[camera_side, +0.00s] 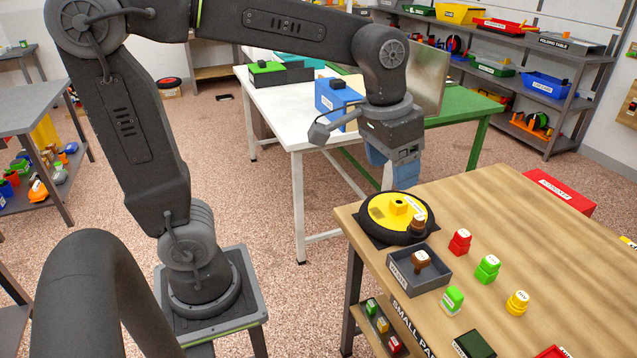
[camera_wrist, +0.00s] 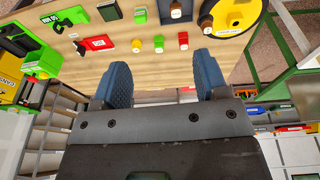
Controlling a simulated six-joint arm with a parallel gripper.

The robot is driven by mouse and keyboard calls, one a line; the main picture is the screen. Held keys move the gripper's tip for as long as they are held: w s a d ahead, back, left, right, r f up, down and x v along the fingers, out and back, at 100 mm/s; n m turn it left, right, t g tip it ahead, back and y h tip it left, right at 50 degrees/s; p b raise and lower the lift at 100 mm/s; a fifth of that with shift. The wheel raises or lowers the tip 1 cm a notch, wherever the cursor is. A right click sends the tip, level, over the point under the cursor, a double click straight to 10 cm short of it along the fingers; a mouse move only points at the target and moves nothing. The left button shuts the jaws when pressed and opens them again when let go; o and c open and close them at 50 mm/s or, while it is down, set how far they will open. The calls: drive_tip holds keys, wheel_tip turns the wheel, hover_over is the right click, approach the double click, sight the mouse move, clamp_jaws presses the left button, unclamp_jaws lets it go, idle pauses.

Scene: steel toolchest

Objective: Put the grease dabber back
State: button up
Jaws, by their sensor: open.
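One brown piece (camera_side: 418,221) stands at the near edge of a yellow disc with a thick black rim (camera_side: 385,227); it also shows in the wrist view (camera_wrist: 206,22). Another brown piece (camera_side: 420,259) with a pale top stands in a small grey labelled tray (camera_side: 436,279), seen in the wrist view (camera_wrist: 176,10) too. I cannot tell which is the grease dabber. My gripper (camera_side: 392,168) is open and empty, its blue fingers above the far left corner of the bench, behind and above the disc. Its spread fingers show in the wrist view (camera_wrist: 165,85).
Red (camera_side: 460,241), green (camera_side: 487,268), bright green (camera_side: 452,299) and yellow (camera_side: 517,302) pieces stand apart on the wooden bench (camera_side: 570,260). A dark green tray (camera_side: 474,345) is at the front edge. A white table with a blue box (camera_side: 338,104) stands behind my gripper.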

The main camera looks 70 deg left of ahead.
drive_tip(key=s+a+f+t, duration=0.2)
drive_tip(key=s+t, duration=0.1)
drive_tip(key=s, duration=0.8)
drive_tip(key=shift+a+f, duration=0.2)
drive_tip(key=shift+f, duration=0.05)
